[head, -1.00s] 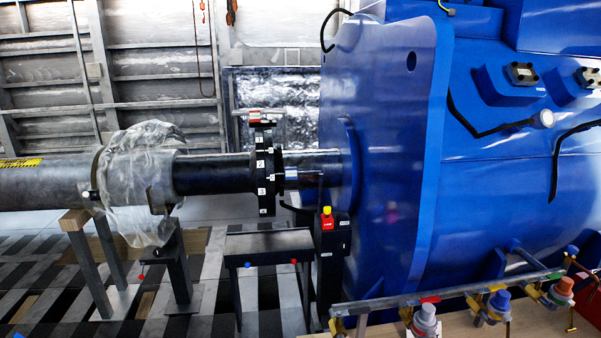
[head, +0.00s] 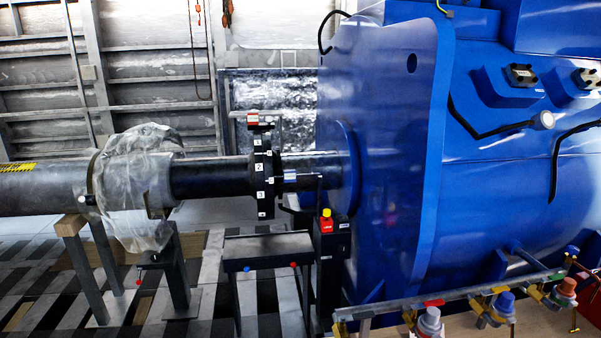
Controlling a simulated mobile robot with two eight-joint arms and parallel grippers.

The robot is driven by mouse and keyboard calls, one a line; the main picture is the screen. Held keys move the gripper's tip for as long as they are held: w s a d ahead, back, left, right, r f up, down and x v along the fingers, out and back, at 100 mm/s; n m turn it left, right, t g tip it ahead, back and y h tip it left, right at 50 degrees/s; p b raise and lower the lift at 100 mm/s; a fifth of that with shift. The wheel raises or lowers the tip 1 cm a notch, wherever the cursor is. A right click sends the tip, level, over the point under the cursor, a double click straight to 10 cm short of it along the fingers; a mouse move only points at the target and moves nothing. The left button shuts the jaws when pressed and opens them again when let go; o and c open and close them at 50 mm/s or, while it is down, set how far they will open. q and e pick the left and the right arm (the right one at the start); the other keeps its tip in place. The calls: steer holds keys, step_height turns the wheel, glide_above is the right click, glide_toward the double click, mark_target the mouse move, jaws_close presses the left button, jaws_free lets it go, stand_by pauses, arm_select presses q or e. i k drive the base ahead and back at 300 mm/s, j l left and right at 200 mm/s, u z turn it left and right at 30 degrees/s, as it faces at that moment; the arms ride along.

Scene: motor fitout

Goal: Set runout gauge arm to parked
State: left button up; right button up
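A dark post (head: 328,262) stands in front of the shaft, close to the blue motor's end face. On its top are a red block (head: 327,226) and a yellow knob (head: 326,212). A thin dark upright with a short bar (head: 318,186) rises beside it toward the shaft near the coupling. This looks like the runout gauge arm, but it is too small to tell its position or whether it touches the shaft. The dark coupling flange (head: 265,185) carries white number labels. Neither of my grippers is in view.
A shaft under clear plastic wrap (head: 143,190) rests on stands at left. A small dark table (head: 267,246) stands below the coupling. The large blue motor (head: 390,130) fills the right. A rail (head: 455,295) with several coloured-capped fittings runs along the wooden bench at front right.

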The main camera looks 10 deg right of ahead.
mark_target(289, 175)
steer(key=i+j, duration=0.65)
steer(key=j, duration=0.25)
steer(key=i+j, duration=0.1)
steer(key=i, duration=0.65)
steer(key=i+j+z, duration=0.1)
steer(key=i, duration=0.65)
